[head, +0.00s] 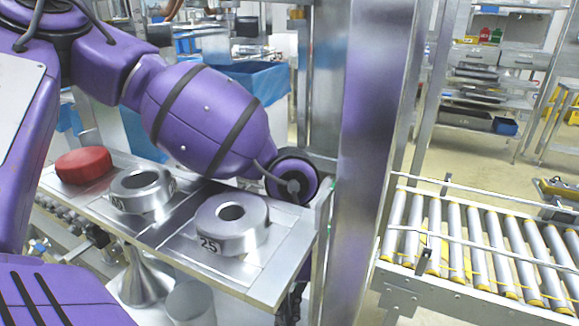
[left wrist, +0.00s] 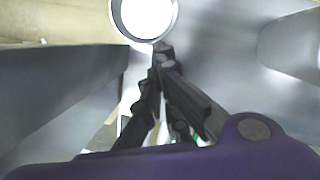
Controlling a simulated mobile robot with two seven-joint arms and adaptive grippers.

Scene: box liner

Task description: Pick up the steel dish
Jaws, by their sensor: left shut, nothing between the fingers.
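In the left wrist view, a round, pale-rimmed thing with a bright white inside (left wrist: 145,16) is cut off by the top edge. It may be the steel dish, but I cannot tell for sure. My left gripper (left wrist: 163,50) is shut and empty, its dark fingertips close below that rim; I cannot tell whether they touch it. In the head view my purple left arm reaches over the metal bench, and its gripper is hidden behind the bench end. Below the bench stand a flared steel piece (head: 147,280) and a short grey cylinder (head: 190,303). My right gripper is out of view.
The bench top (head: 160,232) carries a red disc (head: 84,165) and two steel ring weights (head: 141,190) (head: 232,224), the nearer marked 25. A thick metal post (head: 365,150) stands right of my arm. A roller conveyor (head: 480,240) lies beyond it.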

